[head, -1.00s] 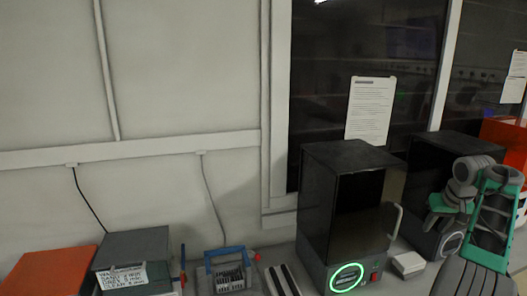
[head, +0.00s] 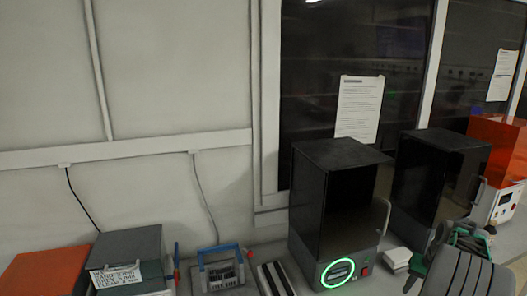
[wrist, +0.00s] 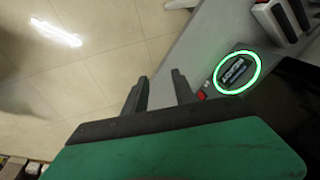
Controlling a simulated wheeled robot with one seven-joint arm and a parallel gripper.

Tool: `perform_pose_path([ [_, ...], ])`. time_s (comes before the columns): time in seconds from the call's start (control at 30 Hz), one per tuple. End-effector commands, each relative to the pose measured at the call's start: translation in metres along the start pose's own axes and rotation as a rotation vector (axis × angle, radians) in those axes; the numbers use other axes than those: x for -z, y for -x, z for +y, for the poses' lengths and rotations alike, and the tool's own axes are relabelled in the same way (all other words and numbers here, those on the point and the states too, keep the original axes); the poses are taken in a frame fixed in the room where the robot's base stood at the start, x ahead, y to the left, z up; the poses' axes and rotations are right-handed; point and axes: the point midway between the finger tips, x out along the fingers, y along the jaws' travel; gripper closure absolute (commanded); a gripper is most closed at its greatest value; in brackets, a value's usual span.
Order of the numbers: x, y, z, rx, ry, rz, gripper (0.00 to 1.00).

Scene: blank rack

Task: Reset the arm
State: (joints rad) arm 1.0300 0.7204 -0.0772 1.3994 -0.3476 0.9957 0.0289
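My arm (head: 462,262) shows at the lower right of the head view, folded low in front of the bench, with grey and green links. My gripper (wrist: 160,87) shows in the wrist view, its two dark fingers apart with nothing between them. Beyond the fingers are the pale tiled floor and the grey bench edge. The fingers cannot be made out clearly in the head view.
A black box machine (head: 310,205) with a lit green ring (head: 338,273) stands on the bench; the ring also shows in the wrist view (wrist: 257,73). Right of it are a second black machine (head: 410,180) and an orange-topped one (head: 497,145). A blue-handled rack (head: 220,272) stands left.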

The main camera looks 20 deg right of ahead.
Motion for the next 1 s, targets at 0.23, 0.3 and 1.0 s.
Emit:
perform_pose_path([
  [0.23,-0.167,-0.003,-0.095,-0.097,0.027,-0.135,0.67],
  [0.3,-0.212,0.002,-0.12,-0.122,0.08,-0.143,0.67],
  [1.0,-0.358,0.086,-0.308,0.046,0.757,0.201,0.67],
])
